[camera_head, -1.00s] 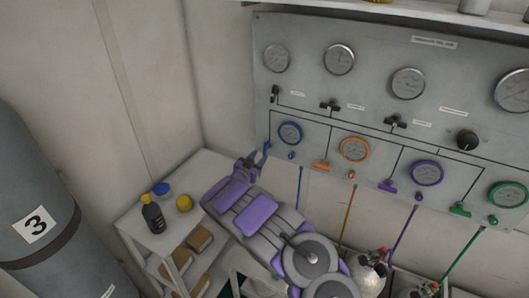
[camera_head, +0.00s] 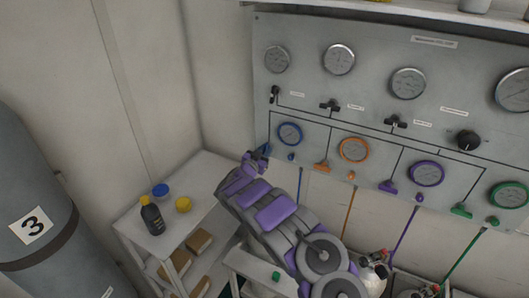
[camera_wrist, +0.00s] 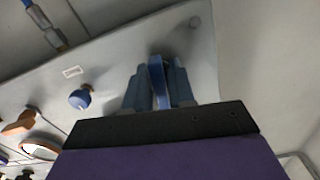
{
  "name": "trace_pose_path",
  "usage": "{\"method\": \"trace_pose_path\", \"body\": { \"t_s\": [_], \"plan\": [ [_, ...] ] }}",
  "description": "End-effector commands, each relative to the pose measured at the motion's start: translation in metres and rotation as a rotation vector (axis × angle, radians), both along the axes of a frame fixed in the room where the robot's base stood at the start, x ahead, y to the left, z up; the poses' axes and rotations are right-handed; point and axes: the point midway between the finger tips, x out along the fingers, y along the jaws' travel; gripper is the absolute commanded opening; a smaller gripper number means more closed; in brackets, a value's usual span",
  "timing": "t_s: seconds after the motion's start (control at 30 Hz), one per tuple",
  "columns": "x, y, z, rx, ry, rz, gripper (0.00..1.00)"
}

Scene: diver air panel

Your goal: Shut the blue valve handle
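The blue valve handle (camera_wrist: 157,80) lies between the two blue-grey fingers of my gripper (camera_wrist: 159,88) in the wrist view, with a finger close against each side. My gripper appears shut on it. In the head view, the handle (camera_head: 265,149) is at the panel's lower left, below and left of the blue-ringed gauge (camera_head: 290,133). My gripper (camera_head: 257,158) reaches it from below and partly hides it there. The handle's exact angle is hard to read.
The grey panel (camera_head: 306,92) carries orange (camera_head: 322,166), purple (camera_head: 388,187) and green (camera_head: 461,210) handles to the right. A small blue knob (camera_wrist: 80,97) is near my gripper. A white shelf (camera_head: 200,187) with a dark bottle (camera_head: 152,218) stands below left.

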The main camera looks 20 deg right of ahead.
Motion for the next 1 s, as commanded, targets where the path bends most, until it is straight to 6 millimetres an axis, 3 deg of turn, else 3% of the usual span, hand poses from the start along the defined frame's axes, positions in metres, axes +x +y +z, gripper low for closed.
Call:
{"method": "trace_pose_path", "body": {
  "t_s": [0.23, 0.67, 1.0],
  "plan": [
    [0.0002, 0.0003, 0.0000, 0.000, 0.000, 0.000, 0.00],
    [0.0004, 0.0003, 0.0010, 0.025, -0.030, 0.000, 0.00],
    [0.0016, 0.0026, 0.0022, 0.162, -0.205, 0.002, 0.00]
  ]
}}
